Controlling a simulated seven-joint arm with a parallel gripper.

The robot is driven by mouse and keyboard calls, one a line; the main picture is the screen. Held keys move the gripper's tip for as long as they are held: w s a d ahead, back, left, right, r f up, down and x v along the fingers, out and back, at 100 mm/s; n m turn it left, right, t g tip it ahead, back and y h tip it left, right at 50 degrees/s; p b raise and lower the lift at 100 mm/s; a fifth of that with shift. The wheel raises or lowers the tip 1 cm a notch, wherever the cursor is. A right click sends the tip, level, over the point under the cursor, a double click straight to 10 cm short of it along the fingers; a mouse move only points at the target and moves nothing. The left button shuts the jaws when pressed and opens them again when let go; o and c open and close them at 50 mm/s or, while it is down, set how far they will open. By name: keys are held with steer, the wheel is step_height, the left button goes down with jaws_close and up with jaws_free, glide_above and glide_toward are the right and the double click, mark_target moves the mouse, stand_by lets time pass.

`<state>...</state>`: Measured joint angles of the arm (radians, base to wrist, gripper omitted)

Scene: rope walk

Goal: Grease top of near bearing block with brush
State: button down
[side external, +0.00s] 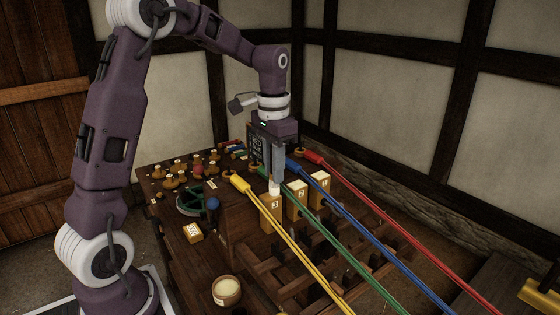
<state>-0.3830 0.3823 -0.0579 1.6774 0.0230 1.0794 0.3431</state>
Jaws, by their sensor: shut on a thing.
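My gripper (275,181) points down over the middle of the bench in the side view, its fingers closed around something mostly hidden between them. A small pale tip (274,188) shows below the fingers; it looks like the brush, but it is too small to be sure. The tip is just above or touching the top of the yellow block labelled 3 (272,213), the nearest of three in a row. Which block is the near bearing block is not clear. A round tub with cream-coloured grease (227,290) stands at the bench's front.
Yellow, green, blue and red ropes (410,207) stretch toward the lower right, close around my gripper. Two more labelled yellow blocks (297,203) stand behind.

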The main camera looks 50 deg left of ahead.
step_height(320, 180, up, 8)
steer(key=w, duration=0.2)
stand_by(2.9)
stand_by(0.5)
